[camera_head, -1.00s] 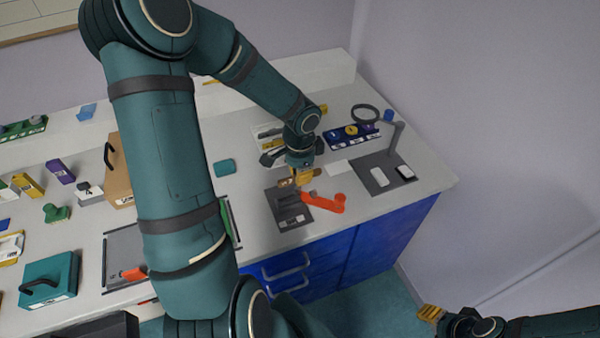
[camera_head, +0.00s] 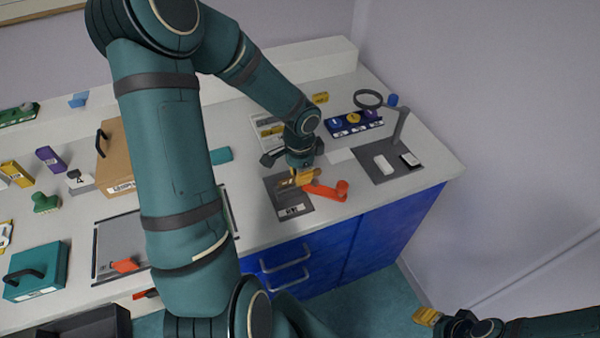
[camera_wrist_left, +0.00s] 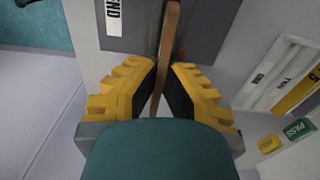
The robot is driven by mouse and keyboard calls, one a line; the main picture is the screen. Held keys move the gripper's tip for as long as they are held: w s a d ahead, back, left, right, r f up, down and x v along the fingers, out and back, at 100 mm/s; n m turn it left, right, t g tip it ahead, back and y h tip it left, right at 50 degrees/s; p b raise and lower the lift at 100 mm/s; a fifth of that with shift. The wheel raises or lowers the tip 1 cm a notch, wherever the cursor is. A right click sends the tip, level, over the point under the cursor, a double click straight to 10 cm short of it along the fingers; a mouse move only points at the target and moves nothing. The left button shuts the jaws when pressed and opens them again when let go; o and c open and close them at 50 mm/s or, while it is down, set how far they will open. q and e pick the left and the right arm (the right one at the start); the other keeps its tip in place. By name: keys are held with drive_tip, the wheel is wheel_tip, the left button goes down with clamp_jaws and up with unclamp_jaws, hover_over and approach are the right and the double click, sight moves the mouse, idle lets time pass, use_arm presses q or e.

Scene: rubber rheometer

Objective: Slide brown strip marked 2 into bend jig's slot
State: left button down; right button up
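The brown strip (camera_wrist_left: 168,50) is long and thin, and no mark on it is readable. My left gripper (camera_wrist_left: 166,72) is shut on it, with the yellow fingertips at either side. The far end of the strip reaches over the dark grey bend jig (camera_wrist_left: 190,28), which carries a white label ending in "ND". In the head view, my left gripper (camera_head: 301,178) is low over the back right of the jig (camera_head: 293,211). The slot is hidden, so I cannot tell whether the strip is in it. My right gripper (camera_head: 428,316) is at the lower right, away from the bench.
An orange-red lever (camera_head: 328,190) lies right beside the jig. A dark mat (camera_head: 383,172) with a white block and a magnifier stands to the right. A blue rack (camera_head: 353,124) is behind. The bench's front edge is close to the jig.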

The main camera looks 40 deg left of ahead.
idle(0.4)
use_arm(q)
drive_tip(key=c, duration=1.6)
unclamp_jaws()
drive_tip(key=shift+f, duration=0.15)
drive_tip(key=o, duration=0.5)
drive_tip(key=shift+o, duration=0.2)
wheel_tip(320, 180, up, 12)
